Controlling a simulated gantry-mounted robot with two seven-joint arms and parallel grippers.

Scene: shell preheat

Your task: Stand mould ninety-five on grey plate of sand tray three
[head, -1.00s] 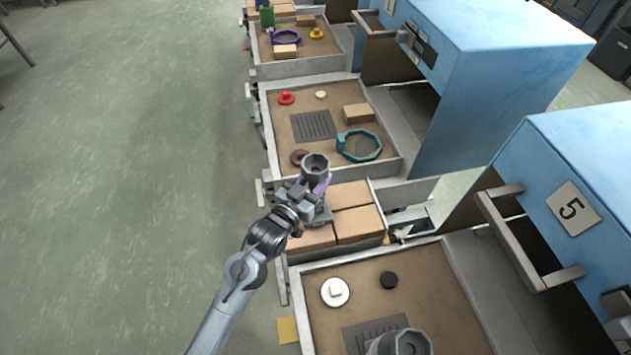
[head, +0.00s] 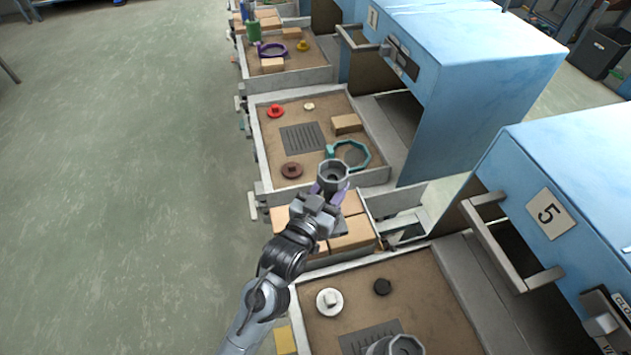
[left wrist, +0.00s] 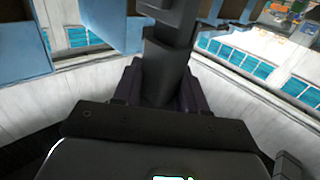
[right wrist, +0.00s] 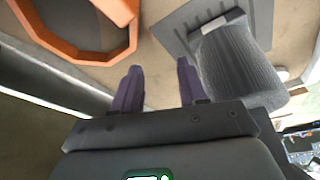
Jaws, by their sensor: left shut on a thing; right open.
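My left gripper (head: 322,198) is shut on a grey, hollow, faceted mould (head: 333,174) and holds it up, open end uppermost, in front of the middle tray's near edge. Its number cannot be read. In the left wrist view the fingers (left wrist: 162,85) close on a dark stem. The middle sand tray (head: 262,160) has a bare grey slotted plate (head: 303,137); I cannot read a tray number there. My right gripper (right wrist: 158,85) is open and empty in the right wrist view, beside another grey mould (right wrist: 238,65) by a grey plate (right wrist: 185,20).
The middle tray also holds a teal ring (head: 362,162), a tan block (head: 347,123), a red disc (head: 275,111) and a brown disc (head: 292,170). Tan bricks (head: 352,233) lie below the held mould. Blue cabinets (head: 480,90) stand at the right. An orange ring (right wrist: 75,30) is near my right gripper.

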